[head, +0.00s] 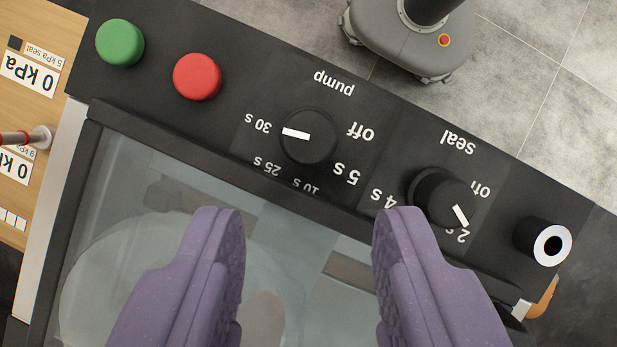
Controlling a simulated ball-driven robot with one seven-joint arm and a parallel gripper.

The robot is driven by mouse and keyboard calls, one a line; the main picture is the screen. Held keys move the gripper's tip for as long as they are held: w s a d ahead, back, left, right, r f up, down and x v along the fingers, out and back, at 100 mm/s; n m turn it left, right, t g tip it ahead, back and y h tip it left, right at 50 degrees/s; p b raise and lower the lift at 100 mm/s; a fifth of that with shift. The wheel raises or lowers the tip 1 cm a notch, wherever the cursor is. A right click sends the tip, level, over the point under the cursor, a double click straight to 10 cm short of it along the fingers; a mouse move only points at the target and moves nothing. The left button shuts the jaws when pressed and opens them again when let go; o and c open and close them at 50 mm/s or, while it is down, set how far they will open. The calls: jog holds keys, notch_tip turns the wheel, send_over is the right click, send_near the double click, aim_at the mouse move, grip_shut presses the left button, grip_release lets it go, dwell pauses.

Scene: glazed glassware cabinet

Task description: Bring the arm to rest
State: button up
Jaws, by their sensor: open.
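My gripper (308,235) is open and empty, its two purple fingers reaching up from the bottom of the head view. The fingers hang over the glass lid of a machine, just short of its black control panel (240,125). The pump dial (308,137) is ahead of the gap between the fingers, its white mark toward 30 s. The seal dial (440,196) is beyond the right finger, its mark toward 2 s. Neither finger visibly touches a dial. The panel's lettering appears upside down.
A green button (120,42) and a red button (197,77) sit at the panel's left. A black knob with a white ring (543,243) is at its right end. A wooden surface (20,215) with pressure labels lies left. My grey base (410,40) stands on the tiled floor.

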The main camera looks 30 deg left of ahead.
jog(key=s+a+r+n+t+y+b, duration=0.1)
jog(key=a+r+n+t+b, duration=0.1)
jog(key=r+n+t+b, duration=0.45)
jog(key=s+a+r+n+t+b, duration=0.15)
jog(key=r+n+t+b, duration=0.25)
jog(key=r+n+b, duration=0.55)
jog(key=s+a+r+n+t+b, duration=0.4)
jog(key=s+a+r+n+b, duration=0.1)
jog(key=s+r+n, duration=0.2)
jog(key=s+a+r+n+t+y+b, duration=0.1)
jog(key=s+a+r+n+t+b, duration=0.4)
jog(key=s, duration=0.4)
notch_tip(320, 180, up, 2)
jog(key=a+n, duration=0.1)
jog(key=n, duration=0.1)
jog(key=shift+s+a+n, duration=0.2)
jog(key=shift+a+n, duration=0.1)
